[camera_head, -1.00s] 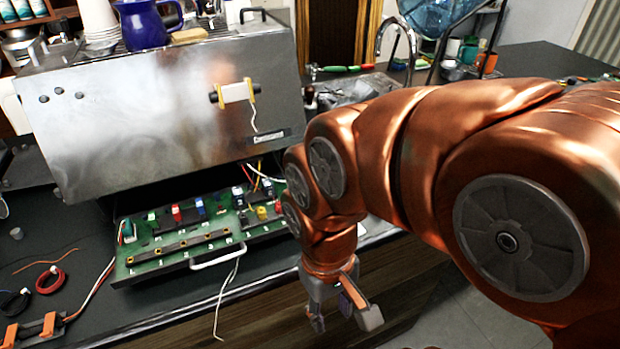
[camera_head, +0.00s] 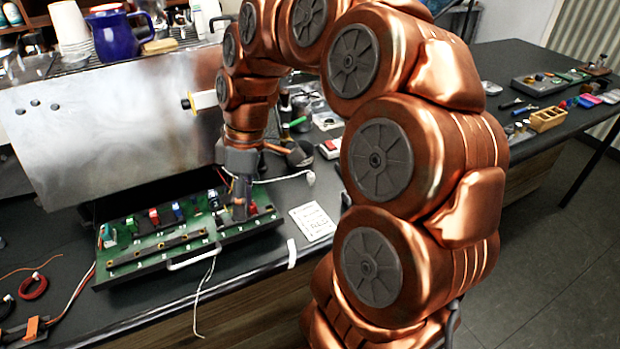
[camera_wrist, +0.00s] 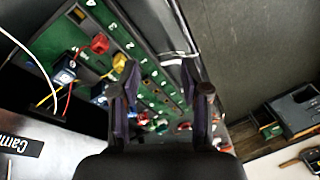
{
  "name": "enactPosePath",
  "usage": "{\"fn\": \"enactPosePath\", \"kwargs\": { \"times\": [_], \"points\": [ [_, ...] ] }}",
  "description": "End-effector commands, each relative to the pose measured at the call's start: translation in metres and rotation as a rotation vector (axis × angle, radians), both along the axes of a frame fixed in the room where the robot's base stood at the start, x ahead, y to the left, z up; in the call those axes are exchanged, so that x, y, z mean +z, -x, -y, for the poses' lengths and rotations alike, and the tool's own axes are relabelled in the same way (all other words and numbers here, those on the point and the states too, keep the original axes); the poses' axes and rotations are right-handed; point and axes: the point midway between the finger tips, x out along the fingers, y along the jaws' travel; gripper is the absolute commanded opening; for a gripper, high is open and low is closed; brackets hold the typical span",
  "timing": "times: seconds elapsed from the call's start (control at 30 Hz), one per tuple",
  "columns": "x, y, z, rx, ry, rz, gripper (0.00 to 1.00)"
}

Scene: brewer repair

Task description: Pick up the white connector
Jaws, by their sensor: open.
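A thin white lead runs right from beside my gripper in the head view and ends in a small white piece (camera_head: 311,178), which looks like the white connector. My gripper (camera_head: 241,205) points down over the right part of the green circuit board (camera_head: 150,240), right of the piece's lead start and left of the piece itself. In the wrist view my gripper (camera_wrist: 163,95) is open, its two dark fingers apart with nothing held between them. The board, with red, yellow and blue connectors, lies beyond the fingers. The white piece cannot be made out in the wrist view.
The metal brewer housing (camera_head: 100,120) stands behind the board, close to my arm. The board's tray has a front handle (camera_head: 194,256). A printed card (camera_head: 312,221) lies to the right. Loose wires and a red ring (camera_head: 33,286) lie at left.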

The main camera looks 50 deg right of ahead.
Motion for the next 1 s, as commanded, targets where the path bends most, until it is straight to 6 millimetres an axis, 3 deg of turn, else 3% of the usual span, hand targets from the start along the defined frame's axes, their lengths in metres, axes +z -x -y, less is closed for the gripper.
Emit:
{"fn": "enactPosePath", "kwargs": {
  "times": [0.1, 0.3, 0.5, 0.6, 0.8, 1.0],
  "points": [
    [0.004, -0.028, 0.044, 0.08, -0.047, 0.063, 0.46],
    [0.0, -0.053, 0.131, 0.202, -0.091, 0.178, 0.46],
    [-0.016, -0.05, 0.215, 0.285, -0.099, 0.267, 0.46],
    [-0.024, -0.043, 0.245, 0.311, -0.094, 0.295, 0.46],
    [-0.031, -0.035, 0.271, 0.338, -0.085, 0.32, 0.46],
    [-0.042, -0.036, 0.268, 0.342, -0.088, 0.321, 0.46]
  ]
}}
